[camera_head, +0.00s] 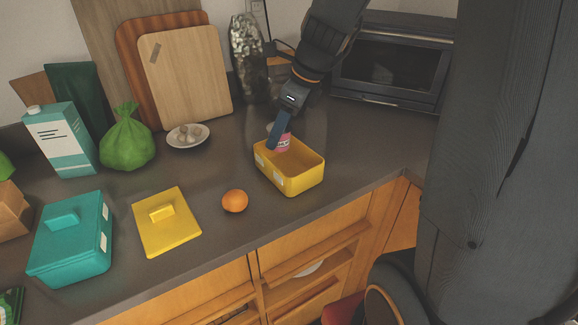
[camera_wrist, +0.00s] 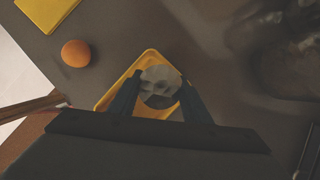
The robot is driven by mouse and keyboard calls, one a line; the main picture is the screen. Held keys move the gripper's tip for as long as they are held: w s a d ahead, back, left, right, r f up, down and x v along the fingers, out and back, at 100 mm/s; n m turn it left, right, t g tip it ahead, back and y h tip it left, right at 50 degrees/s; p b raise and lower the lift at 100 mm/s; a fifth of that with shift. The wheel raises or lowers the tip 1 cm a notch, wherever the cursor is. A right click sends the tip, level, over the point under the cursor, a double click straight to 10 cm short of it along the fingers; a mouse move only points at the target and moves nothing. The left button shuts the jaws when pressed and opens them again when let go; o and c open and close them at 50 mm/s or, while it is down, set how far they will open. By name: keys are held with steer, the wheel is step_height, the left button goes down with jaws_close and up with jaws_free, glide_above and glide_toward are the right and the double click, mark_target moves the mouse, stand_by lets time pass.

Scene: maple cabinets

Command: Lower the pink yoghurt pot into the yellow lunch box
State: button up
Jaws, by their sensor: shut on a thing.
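The pink yoghurt pot (camera_head: 283,142) is between the fingers of my gripper (camera_head: 279,132), at the back part of the yellow lunch box (camera_head: 292,183). My gripper is shut on the pot. In the wrist view the pot's pale top (camera_wrist: 160,82) shows between the two fingers of my gripper (camera_wrist: 158,97), over the open yellow box (camera_wrist: 105,103). I cannot tell whether the pot touches the box floor. The yellow lid (camera_head: 167,230) lies apart on the counter to the left.
An orange (camera_head: 235,201) lies left of the box. A teal box (camera_head: 72,243), a green bag (camera_head: 127,140), a carton (camera_head: 62,142) and a plate (camera_head: 200,137) of garlic stand further left. A toaster oven (camera_head: 388,65) is behind on the right. The counter's front edge is close to the box.

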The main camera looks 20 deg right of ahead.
steer(key=shift+f+b, duration=0.3)
steer(key=shift+f, duration=0.35)
stand_by(0.6)
steer(key=o, duration=1.2)
steer(key=shift+r, duration=0.1)
